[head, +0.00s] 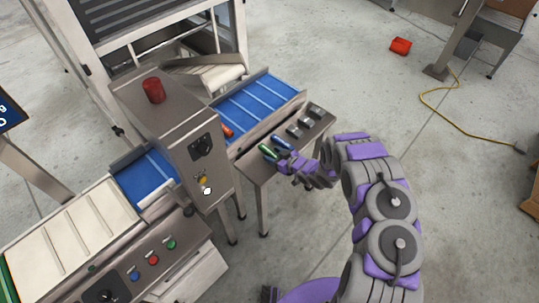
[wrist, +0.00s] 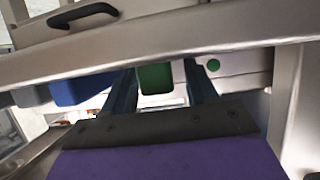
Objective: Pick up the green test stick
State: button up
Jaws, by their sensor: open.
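The green test stick (head: 266,150) lies on a narrow steel side shelf (head: 262,169) beside the blue conveyor. A blue stick (head: 281,142) lies just to its right. My gripper (head: 280,158) is at the shelf, close to the green stick's near end. In the wrist view, my gripper (wrist: 160,68) is open, with one dark finger on each side of the green stick's end (wrist: 155,79). I cannot tell whether either finger touches it. The blue stick (wrist: 80,87) is outside the left finger. The rest of the green stick is hidden.
Several dark grey blocks (head: 302,127) sit further right on the shelf. An orange stick (head: 227,131) lies on the blue belt (head: 257,105). A steel housing with a red beacon (head: 153,90) stands left. A yellow cable (head: 437,112) and red box (head: 400,46) lie on the floor.

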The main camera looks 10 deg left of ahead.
jog(key=shift+c, duration=0.5)
jog(key=c, duration=1)
jog(key=shift+o, duration=0.2)
